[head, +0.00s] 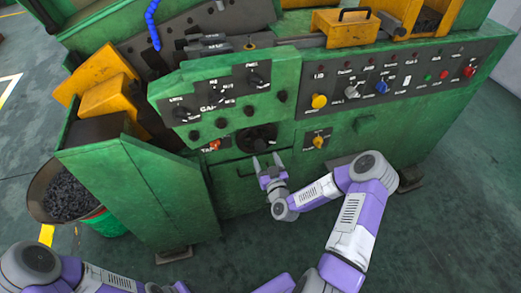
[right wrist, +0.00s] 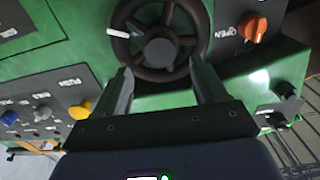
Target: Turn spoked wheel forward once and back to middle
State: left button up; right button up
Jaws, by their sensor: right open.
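The spoked wheel (right wrist: 158,52) is dark, with a round hub and a pale mark or knob on the left of its rim in the right wrist view. In the head view the wheel (head: 257,138) is small and dark on the green machine front. My right gripper (head: 267,160) is open and empty just below the wheel. In the right wrist view its two fingers (right wrist: 161,72) point at the wheel, one on each side of its lower rim. I cannot tell whether they touch it. My left gripper is out of view.
An orange knob (right wrist: 256,28) sits beside the wheel. Panels with knobs lie above it and to the right (head: 380,85). A yellow knob (head: 318,142) is right of the gripper. A bin of dark pieces (head: 68,190) stands at the left. Floor in front is clear.

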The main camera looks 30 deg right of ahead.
aim_at(261, 148)
jog(key=b+x, duration=0.1)
jog(key=x, duration=0.6)
grip_shut()
jog(key=shift+w, duration=0.1)
